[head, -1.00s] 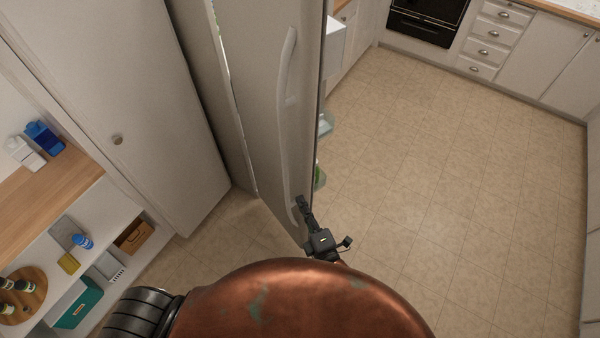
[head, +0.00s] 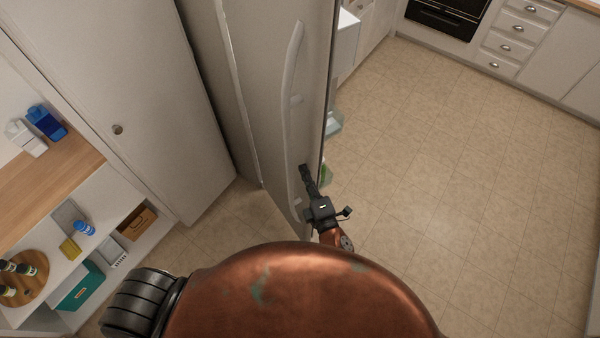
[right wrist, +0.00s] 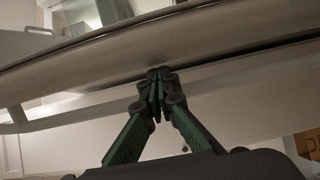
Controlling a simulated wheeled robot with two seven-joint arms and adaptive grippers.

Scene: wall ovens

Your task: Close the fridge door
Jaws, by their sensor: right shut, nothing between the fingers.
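The fridge door (head: 262,75) stands open in the upper middle of the head view, its grey outer face towards the left. Its long curved handle (head: 290,105) runs down that face. Door bins show past its right edge. My right gripper (head: 304,168) is shut and empty, with its fingertips at the lower part of the door, by its right edge and near the handle. In the right wrist view the shut fingertips (right wrist: 159,74) overlap the door's dark edge strip; whether they touch it I cannot tell. My left gripper is not in view.
A tall cupboard (head: 105,75) and open shelves with bottles and boxes (head: 85,235) stand on the left. An oven (head: 447,15) and drawers (head: 507,45) line the far wall. The tiled floor (head: 450,170) on the right is clear.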

